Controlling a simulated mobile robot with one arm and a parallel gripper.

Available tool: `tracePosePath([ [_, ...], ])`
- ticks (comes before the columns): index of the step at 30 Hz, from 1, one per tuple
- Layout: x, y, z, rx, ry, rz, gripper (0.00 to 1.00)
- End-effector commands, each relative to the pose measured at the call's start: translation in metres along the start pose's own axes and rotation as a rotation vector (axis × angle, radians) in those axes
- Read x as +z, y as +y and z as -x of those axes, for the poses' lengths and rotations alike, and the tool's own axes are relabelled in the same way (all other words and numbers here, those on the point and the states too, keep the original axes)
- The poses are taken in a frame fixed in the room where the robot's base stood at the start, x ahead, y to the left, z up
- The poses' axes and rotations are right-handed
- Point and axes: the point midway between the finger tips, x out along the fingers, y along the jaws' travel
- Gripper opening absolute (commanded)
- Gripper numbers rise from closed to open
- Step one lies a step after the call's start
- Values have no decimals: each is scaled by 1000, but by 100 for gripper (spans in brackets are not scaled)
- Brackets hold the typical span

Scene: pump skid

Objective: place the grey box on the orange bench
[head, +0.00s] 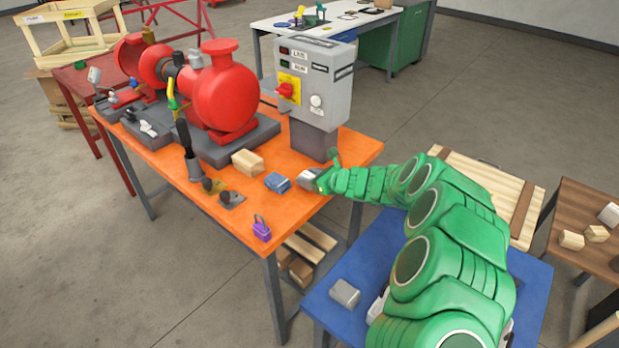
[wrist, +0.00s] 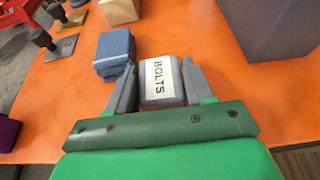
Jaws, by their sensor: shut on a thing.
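The grey box (wrist: 163,81), with a white BOLTS label, sits between the two fingers of my gripper (wrist: 161,85) in the wrist view. My gripper is shut on it. In the head view, my gripper (head: 312,180) is over the right part of the orange bench (head: 215,205), in front of the control box's grey post. The orange bench top (wrist: 60,110) also fills much of the wrist view. The held box is at or just above the surface; I cannot tell whether it touches.
Blue items (head: 277,182) lie just left of the held box. A wooden block (head: 247,162), a purple padlock (head: 262,228), a red pump (head: 225,92) and a control box (head: 316,80) stand on the bench. Another grey block (head: 345,292) lies on the blue bench (head: 325,312).

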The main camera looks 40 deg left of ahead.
Motion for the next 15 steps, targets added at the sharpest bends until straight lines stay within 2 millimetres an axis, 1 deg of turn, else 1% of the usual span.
tracePosePath([
  [10,-2,0,-1,1,-1,1,17],
  [11,-2,0,-1,1,-1,1,56],
  [15,-1,0,-1,1,-1,1,77],
])
